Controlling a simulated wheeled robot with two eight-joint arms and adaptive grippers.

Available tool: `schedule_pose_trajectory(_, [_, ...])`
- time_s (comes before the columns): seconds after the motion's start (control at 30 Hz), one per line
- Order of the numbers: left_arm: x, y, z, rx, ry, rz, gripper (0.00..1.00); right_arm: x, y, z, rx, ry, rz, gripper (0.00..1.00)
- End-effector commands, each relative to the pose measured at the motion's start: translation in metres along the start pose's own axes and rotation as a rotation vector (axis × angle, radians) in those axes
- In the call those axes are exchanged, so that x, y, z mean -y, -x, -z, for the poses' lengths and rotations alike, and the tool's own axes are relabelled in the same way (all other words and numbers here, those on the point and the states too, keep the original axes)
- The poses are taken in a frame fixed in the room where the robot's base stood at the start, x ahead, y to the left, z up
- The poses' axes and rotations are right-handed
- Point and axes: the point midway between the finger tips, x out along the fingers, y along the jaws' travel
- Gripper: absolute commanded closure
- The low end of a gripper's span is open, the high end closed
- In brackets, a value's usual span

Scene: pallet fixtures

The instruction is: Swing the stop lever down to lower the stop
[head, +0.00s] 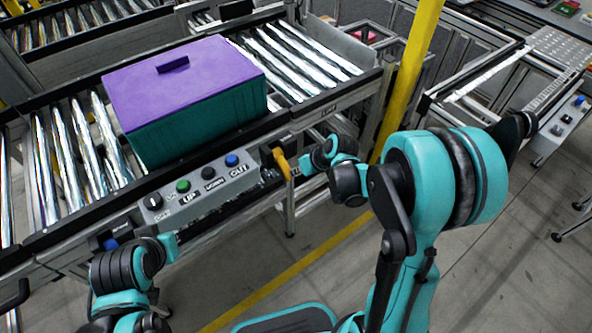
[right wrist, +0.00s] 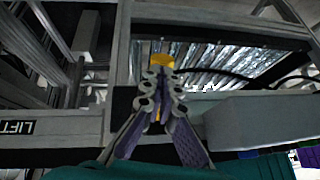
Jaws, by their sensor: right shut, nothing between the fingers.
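The yellow stop lever (head: 282,163) sits on the conveyor's front side, just right of the button box. My right gripper (head: 304,166) is close beside it on the right, its fingers small and partly hidden in the head view. In the right wrist view the fingers (right wrist: 160,82) are shut with nothing between them, and the yellow lever end (right wrist: 161,61) shows just beyond the tips. I cannot tell whether they touch. The stop itself I cannot make out. My left arm shows at the lower left of the head view, but its gripper fingers do not show.
A teal crate (head: 205,118) with a purple lid (head: 185,80) stands on the roller conveyor. The grey button box (head: 200,192) sits on the front rail. A yellow post (head: 410,80) rises behind my right arm. Floor in front of the conveyor is open.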

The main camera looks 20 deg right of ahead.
Motion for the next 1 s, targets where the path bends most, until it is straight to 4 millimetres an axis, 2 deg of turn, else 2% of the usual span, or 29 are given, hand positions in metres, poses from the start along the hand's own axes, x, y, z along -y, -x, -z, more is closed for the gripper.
schedule_pose_trajectory(0.47, [0.0000,-0.0070,-0.0050,0.000,0.000,0.000,1.00,-0.0021,-0.0090,-0.0052,0.001,0.000,0.000,1.00])
schedule_pose_trajectory(0.87, [0.0000,-0.0067,-0.0048,0.000,0.000,0.000,1.00,-0.0021,-0.0088,-0.0052,0.002,0.001,-0.001,1.00])
schedule_pose_trajectory(1.0, [0.0000,0.0001,0.0001,0.000,0.000,0.000,1.00,0.0013,-0.0009,0.0010,0.001,0.001,-0.001,1.00])
